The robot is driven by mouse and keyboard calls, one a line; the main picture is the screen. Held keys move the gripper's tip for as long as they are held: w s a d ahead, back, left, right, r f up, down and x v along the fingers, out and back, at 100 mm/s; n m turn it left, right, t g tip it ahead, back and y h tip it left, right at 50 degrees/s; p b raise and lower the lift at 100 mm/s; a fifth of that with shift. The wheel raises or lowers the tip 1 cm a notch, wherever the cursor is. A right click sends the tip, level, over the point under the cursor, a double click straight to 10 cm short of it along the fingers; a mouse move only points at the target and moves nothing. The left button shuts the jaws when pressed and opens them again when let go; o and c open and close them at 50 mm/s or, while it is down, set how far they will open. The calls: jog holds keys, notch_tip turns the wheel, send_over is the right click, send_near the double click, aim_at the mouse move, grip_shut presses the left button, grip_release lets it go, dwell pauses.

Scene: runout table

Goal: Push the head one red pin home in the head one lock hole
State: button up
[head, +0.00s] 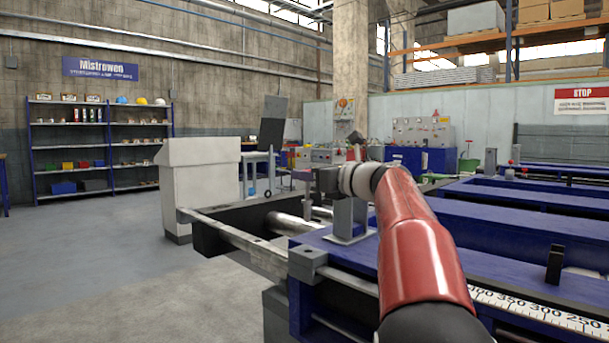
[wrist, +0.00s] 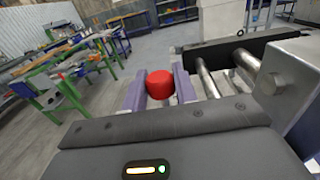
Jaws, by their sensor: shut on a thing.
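The red pin (wrist: 160,84) shows in the wrist view as a round red head between the two fingers of my gripper (wrist: 159,88). The gripper is shut on it. In the head view my gripper (head: 327,181) is at the end of my red arm, by a grey upright bracket (head: 350,220) on the blue table. I cannot make out the pin in the head view. The lock hole and the pin's shank are hidden, so I cannot tell how deep the pin sits.
The blue table (head: 480,262) carries a white scale (head: 540,312) along its near edge. Steel rollers (wrist: 208,80) lie beside the gripper in the wrist view. A pale cabinet (head: 200,180) stands at left. The floor (head: 90,250) at left is clear.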

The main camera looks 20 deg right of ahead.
aim_at(309, 199)
jog(key=shift+s+r, duration=0.1)
jog(key=shift+s, duration=0.05)
jog(key=shift+p, duration=0.3)
notch_tip(309, 199, down, 6)
jog(key=b, duration=0.4)
jog(key=shift+p, duration=0.6)
dwell(1.7)
jog(key=shift+f+b, duration=2.05)
jog(key=shift+f, duration=0.75)
jog(key=o, duration=1.1)
jog(key=shift+v, duration=3.95)
